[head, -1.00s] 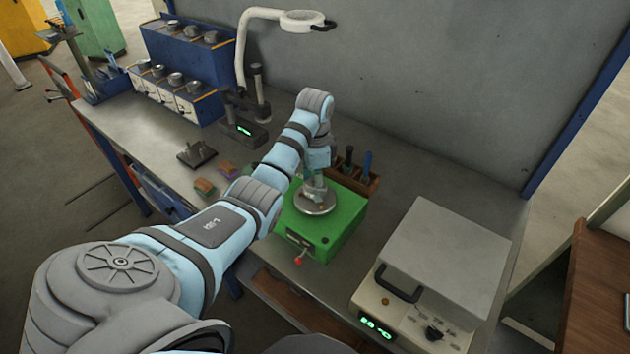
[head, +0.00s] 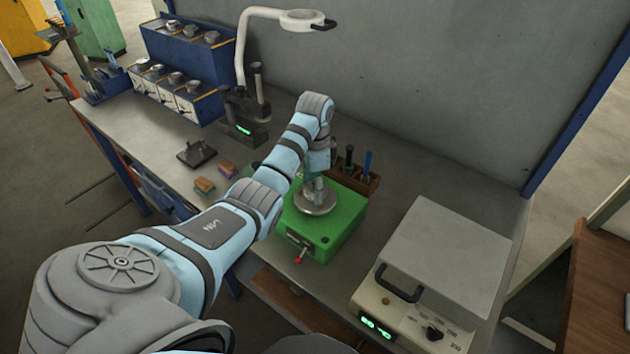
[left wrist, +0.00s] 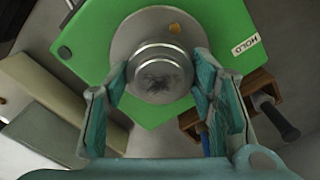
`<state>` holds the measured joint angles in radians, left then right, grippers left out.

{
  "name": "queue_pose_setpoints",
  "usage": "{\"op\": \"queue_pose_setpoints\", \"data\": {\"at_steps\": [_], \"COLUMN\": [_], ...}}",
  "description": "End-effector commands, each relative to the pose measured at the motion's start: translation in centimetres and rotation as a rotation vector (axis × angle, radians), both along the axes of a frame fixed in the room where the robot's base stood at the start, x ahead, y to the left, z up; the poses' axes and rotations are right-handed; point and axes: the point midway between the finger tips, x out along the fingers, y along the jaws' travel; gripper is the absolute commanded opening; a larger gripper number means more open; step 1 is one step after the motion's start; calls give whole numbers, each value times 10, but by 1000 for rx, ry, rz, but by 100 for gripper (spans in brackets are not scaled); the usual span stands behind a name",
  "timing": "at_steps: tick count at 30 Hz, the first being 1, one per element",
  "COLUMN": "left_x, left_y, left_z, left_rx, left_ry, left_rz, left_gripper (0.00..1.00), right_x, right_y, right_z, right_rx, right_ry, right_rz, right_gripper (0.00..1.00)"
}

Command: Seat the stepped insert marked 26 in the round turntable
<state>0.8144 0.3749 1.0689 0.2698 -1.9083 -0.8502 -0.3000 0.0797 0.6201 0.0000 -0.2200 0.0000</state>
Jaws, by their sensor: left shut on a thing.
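The round turntable (head: 311,208) is a grey metal disc on top of a green box (head: 345,222). The disc also shows in the left wrist view (left wrist: 122,45), with an orange spot near its rim. My left gripper (head: 315,187) points down over the disc. In the left wrist view my left gripper (left wrist: 160,78) has its teal-padded fingers on both sides of a silver stepped insert (left wrist: 160,72) and is shut on it. The insert is over the middle of the disc; I cannot tell how deep it sits. Its top has a dark smudge; no number is readable. My right gripper is out of view.
A wooden rack with tools (head: 355,178) stands behind the green box. A grey-lidded device (head: 445,260) stands at the right. Small blocks (head: 204,186) and a dark stand (head: 197,153) lie to the left. A lamp (head: 303,20) arches above the bench.

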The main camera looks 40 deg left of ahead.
Motion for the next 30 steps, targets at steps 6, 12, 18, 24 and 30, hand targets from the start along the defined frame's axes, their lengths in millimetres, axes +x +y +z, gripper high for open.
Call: {"op": "queue_pose_setpoints", "data": {"at_steps": [6, 12, 18, 24, 30], "left_x": [0, 0, 1, 1, 1], "left_y": [0, 0, 0, 0, 0], "left_z": [-4, -6, 0, 9, 11], "left_rx": [0, 0, 0, 1, 1], "left_ry": [-1, -1, -3, -2, -2], "left_rz": [0, 0, 0, 0, 0], "left_gripper": [0, 0, 0, 0, 0], "right_x": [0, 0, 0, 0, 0], "right_y": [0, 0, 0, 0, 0], "right_z": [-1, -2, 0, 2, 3], "right_rx": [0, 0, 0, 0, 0], "right_ry": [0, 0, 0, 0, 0], "right_rz": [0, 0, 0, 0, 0], "right_gripper": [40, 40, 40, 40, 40]}}
